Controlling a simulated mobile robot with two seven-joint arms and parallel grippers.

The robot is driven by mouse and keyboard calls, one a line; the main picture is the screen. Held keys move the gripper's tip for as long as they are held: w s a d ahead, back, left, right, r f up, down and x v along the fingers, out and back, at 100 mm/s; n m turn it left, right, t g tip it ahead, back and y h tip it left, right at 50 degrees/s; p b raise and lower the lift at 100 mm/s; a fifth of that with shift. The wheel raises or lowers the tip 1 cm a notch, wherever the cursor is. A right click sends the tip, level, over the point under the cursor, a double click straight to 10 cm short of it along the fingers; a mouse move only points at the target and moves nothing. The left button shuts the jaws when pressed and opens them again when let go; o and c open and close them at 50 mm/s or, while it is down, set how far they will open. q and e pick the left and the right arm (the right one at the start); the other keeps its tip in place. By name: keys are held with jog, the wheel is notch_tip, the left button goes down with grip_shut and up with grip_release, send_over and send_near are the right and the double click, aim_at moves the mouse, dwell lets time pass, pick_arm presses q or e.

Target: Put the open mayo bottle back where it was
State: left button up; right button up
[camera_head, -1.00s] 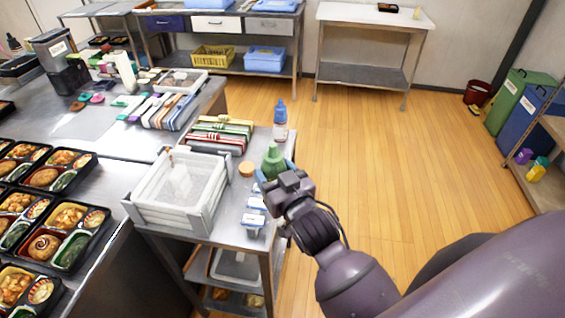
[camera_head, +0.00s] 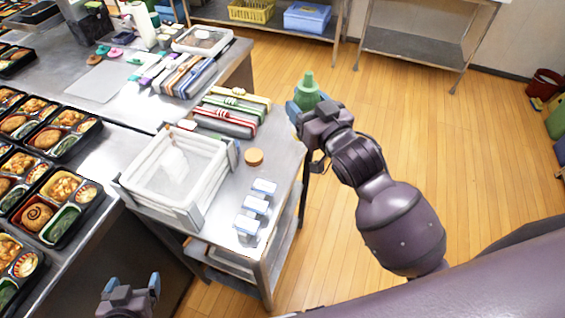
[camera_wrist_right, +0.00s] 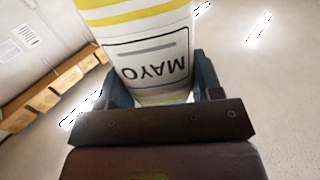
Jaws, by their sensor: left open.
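My right gripper (camera_head: 310,108) is shut on a bottle. In the head view its green pointed top (camera_head: 307,86) rises above my fingers, at the cart's far right corner. In the right wrist view the mayo bottle (camera_wrist_right: 150,50) is white with yellow bands, its MAYO label upside down, between the fingers of my right gripper (camera_wrist_right: 160,92). Its base is hidden in the head view, so I cannot tell whether it touches the cart. A round orange-brown disc (camera_head: 254,157) lies on the cart. My left gripper (camera_head: 131,286) is open and empty, low at the left.
The metal cart (camera_head: 284,165) holds a white basket (camera_head: 212,205), red and green boxes (camera_head: 225,122), and several small blue-and-white items (camera_head: 255,205). Bento trays (camera_head: 62,190) line the table at left. Wooden floor lies open to the right.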

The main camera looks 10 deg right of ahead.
jog(key=w+a+r+n+g+y, duration=0.3)
jog(key=w+a+r+n+y, duration=0.1)
jog(key=a+r+y, duration=0.15)
jog(key=shift+y, duration=0.35)
jog(key=f+b, duration=0.1)
jog(key=f, duration=1.2)
jog(key=f+b, duration=0.1)
jog(key=f, duration=0.5)
jog(key=shift+s+d+f+b, duration=0.2)
jog(key=shift+s+d+b, duration=0.05)
jog(key=shift+d+b, duration=0.1)
jog(key=shift+f+n, duration=0.3)
jog(key=shift+f, duration=0.2)
jog(key=o, duration=0.6)
jog(key=shift+c, duration=0.2)
